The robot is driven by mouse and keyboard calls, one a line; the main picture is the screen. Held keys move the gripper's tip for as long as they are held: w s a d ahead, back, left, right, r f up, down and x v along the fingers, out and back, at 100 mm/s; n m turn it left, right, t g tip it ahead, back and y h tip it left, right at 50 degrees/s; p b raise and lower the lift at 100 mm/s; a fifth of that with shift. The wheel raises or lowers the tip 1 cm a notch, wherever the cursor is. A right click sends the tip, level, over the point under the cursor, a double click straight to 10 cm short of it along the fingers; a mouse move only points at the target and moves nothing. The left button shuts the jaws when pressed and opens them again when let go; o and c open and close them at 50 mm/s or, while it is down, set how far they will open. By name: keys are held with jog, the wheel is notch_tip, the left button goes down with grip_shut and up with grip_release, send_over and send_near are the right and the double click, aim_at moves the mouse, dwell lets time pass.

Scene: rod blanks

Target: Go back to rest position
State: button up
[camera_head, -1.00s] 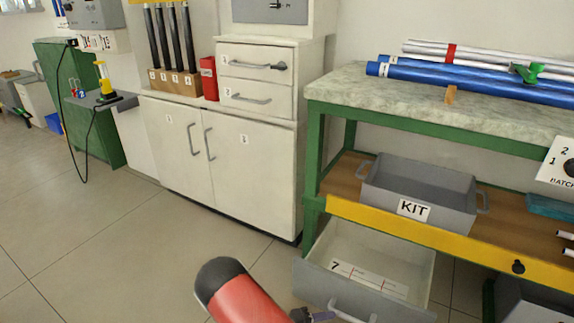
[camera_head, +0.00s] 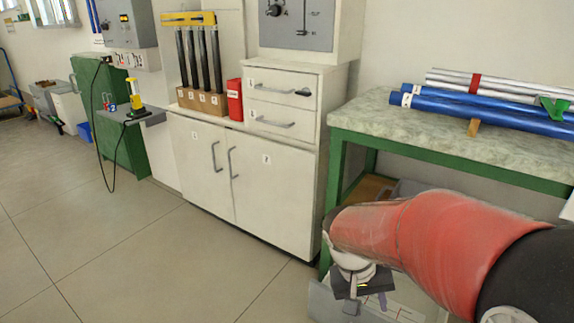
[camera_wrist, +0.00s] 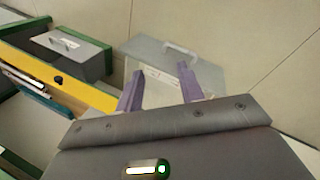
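My gripper (camera_wrist: 158,86) shows in the wrist view as two purple fingers set apart with nothing between them. It is above an open, light grey drawer (camera_wrist: 205,76) with a handle and a white label strip inside. In the head view my red and black arm reaches in from the right, and my gripper (camera_head: 372,292) is low beside the green bench (camera_head: 345,135). The open drawer (camera_head: 330,302) shows only in part there. My arm hides most of the grey bin on the lower shelf.
Blue pipes (camera_head: 480,108) and pale rods lie on the bench top. A white cabinet (camera_head: 270,185) with dark rods (camera_head: 196,60) and a red box (camera_head: 235,98) stands left. A second grey drawer (camera_wrist: 88,58) is near the yellow shelf edge (camera_wrist: 60,76). The left floor is clear.

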jog(key=s+a+r+t+y+p, duration=0.1)
jog(key=s+r+t+y, duration=0.2)
jog(key=s+r+t, duration=0.3)
jog(key=s+r, duration=0.4)
jog(key=r, duration=0.2)
jog(key=shift+n+y+p, duration=0.35)
jog(key=shift+n+y, duration=0.05)
dwell(0.4)
